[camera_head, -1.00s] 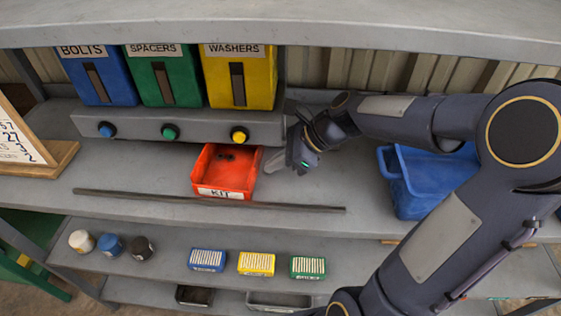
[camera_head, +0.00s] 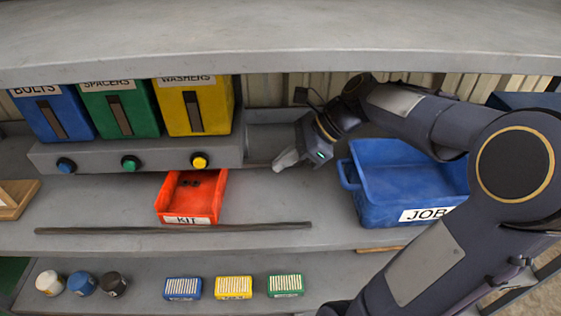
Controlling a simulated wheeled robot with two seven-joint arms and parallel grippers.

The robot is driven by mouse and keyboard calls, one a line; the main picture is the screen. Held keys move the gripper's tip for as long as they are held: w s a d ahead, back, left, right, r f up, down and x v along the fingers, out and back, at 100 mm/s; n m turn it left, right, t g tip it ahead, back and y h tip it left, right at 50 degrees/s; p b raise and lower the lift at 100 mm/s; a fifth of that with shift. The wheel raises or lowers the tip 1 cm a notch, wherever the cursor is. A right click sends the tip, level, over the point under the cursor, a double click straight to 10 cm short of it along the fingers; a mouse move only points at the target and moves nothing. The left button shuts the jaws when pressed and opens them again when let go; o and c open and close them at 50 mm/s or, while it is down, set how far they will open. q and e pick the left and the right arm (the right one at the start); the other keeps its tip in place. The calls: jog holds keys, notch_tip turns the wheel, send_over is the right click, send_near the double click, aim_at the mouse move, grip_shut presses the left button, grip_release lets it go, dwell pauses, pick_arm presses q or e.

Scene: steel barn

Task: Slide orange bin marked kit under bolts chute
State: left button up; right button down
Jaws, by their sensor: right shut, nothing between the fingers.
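The orange-red bin marked KIT (camera_head: 190,207) sits on the grey bench below the yellow washers dispenser, with a few small dark pieces inside. The blue dispenser marked BOLTS (camera_head: 52,116) stands at the far left of the dispenser row, with a dark slot down its front. My right gripper (camera_head: 284,161) is shut and empty. It hangs to the right of the kit bin and apart from it, in front of a grey recess at the end of the dispenser base. My left gripper is not in view.
The green SPACERS (camera_head: 118,110) and yellow WASHERS (camera_head: 194,107) dispensers stand beside the bolts one, above blue, green and yellow buttons. A dark bar (camera_head: 175,229) lies in front of the kit bin. A blue JOB bin (camera_head: 385,206) stands right.

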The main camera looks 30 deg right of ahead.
jog(key=c, duration=2)
grip_release()
jog(key=shift+o, duration=1)
jog(key=shift+s+a+n, duration=0.3)
jog(key=shift+a+n, duration=0.05)
jog(key=shift+n, duration=0.05)
jog(key=shift+o, duration=1.2)
jog(key=s+a+n, duration=0.1)
jog(key=s+n, duration=0.1)
jog(key=n, duration=0.1)
jog(key=s+a+f+n+h, duration=0.1)
jog(key=s+a+n, duration=0.1)
jog(key=s+n, duration=0.1)
jog(key=s+a+n+h, duration=0.1)
jog(key=s+a+n, duration=0.1)
jog(key=n, duration=0.1)
jog(key=shift+s+f+n, duration=0.15)
jog(key=shift+n, duration=0.15)
jog(key=s+a+f+n, duration=0.1)
jog(key=s+n, duration=0.1)
jog(key=n, duration=0.2)
jog(key=s+f+n+h, duration=0.1)
jog(key=s+f+n, duration=0.1)
jog(key=n, duration=0.2)
jog(key=s+a+f+n+t+h, duration=0.1)
jog(key=s+f+n, duration=0.1)
jog(key=s+n, duration=0.1)
jog(key=shift+a+n, duration=0.35)
jog(key=shift+n, duration=0.25)
